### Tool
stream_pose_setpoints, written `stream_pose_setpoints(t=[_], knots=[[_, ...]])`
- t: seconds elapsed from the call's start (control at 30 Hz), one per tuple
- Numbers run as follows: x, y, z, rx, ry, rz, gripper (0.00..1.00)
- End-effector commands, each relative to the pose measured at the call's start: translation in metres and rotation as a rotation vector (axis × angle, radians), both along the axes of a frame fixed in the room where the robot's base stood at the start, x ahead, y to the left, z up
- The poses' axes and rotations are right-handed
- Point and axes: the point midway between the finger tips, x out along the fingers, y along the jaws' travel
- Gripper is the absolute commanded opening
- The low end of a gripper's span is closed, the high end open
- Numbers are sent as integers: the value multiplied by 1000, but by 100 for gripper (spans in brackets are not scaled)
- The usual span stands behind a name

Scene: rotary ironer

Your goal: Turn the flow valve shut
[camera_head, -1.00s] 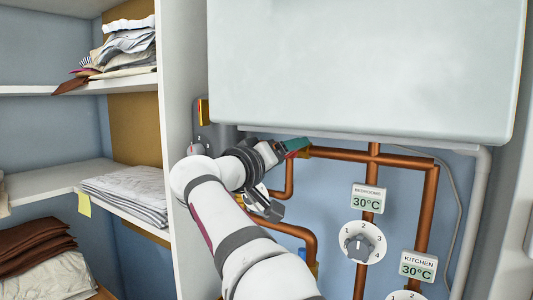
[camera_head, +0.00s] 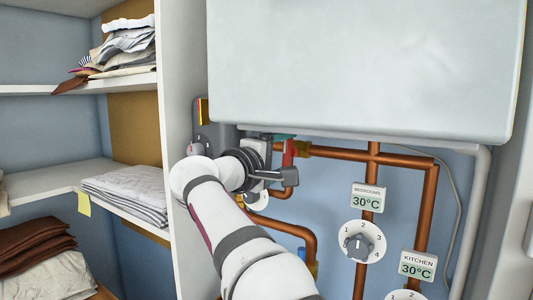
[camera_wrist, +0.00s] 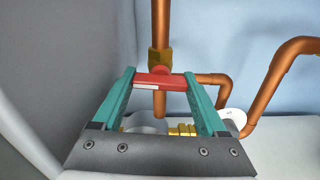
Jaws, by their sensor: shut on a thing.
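The red valve handle (camera_wrist: 160,81) lies between the two teal fingertips of my gripper (camera_wrist: 161,82) in the wrist view, and the fingers are shut on its two ends. It sits crosswise to the copper pipe (camera_wrist: 161,22), just below a brass fitting (camera_wrist: 159,60). In the head view the handle (camera_head: 289,153) stands roughly upright beside the brass end (camera_head: 303,150) of the horizontal pipe. My gripper (camera_head: 284,147) is there under the white tank, its fingers mostly hidden by my wrist. The valve body is largely hidden.
The white tank (camera_head: 365,65) hangs close above my gripper. Copper pipes (camera_head: 400,158) run to the right and down. A bedrooms dial (camera_head: 361,242) and a kitchen display (camera_head: 418,266) are at the lower right. Shelves with folded cloth (camera_head: 128,190) stand at the left.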

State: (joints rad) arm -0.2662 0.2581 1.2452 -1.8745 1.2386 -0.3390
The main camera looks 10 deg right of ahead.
Motion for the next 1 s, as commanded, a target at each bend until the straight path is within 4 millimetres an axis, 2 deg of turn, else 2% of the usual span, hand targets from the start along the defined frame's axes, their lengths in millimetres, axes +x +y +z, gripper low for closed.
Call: stream_pose_setpoints(t=[0.77,0.8,0.93,1.0], knots=[[0,0,0,-72,69,2,19],[0,0,0,-72,69,2,77],[0,0,0,-72,69,2,100],[0,0,0,-71,68,1,100]])
